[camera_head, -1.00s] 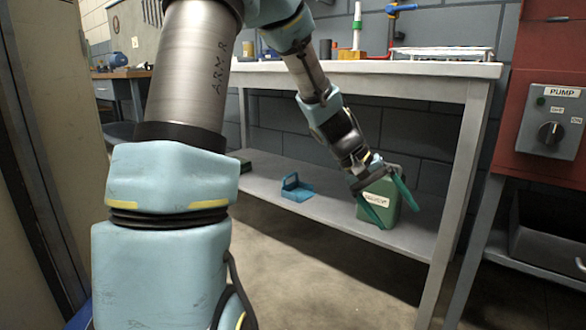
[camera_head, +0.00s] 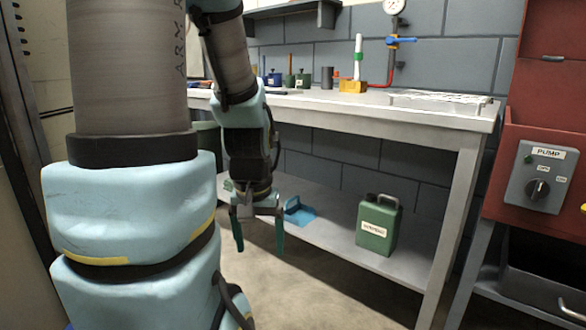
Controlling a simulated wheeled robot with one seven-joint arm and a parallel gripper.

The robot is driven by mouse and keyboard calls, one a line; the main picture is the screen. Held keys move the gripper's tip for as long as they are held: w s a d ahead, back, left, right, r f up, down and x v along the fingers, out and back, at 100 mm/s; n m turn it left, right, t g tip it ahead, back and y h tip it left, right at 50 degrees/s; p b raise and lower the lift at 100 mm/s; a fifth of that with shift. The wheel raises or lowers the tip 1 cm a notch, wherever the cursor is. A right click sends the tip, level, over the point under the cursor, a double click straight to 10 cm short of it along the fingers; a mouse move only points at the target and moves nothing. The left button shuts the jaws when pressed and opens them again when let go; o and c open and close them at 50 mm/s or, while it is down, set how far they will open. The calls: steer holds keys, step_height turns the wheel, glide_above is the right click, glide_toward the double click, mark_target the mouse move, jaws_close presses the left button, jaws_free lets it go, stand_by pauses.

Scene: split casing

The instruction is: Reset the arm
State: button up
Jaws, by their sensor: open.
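My gripper (camera_head: 258,233) hangs pointing down in front of the bench's lower shelf, left of centre. Its two green fingers are apart and nothing is between them. My arm (camera_head: 248,140) comes down from the upper left, its lower links bent toward the floor. The green canister (camera_head: 378,224), with a grey handle and a white label, stands upright on the lower shelf, well to the right of the gripper and apart from it.
A blue object (camera_head: 298,212) lies on the lower shelf (camera_head: 335,240), just right of the gripper. The bench top (camera_head: 400,118) holds small bottles, a yellow block and a white rack. A red cabinet with a PUMP switch (camera_head: 537,188) stands at the right. Floor in front is clear.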

step_height(320, 180, up, 28)
steer(key=p, duration=2.5)
steer(key=shift+p, duration=0.35)
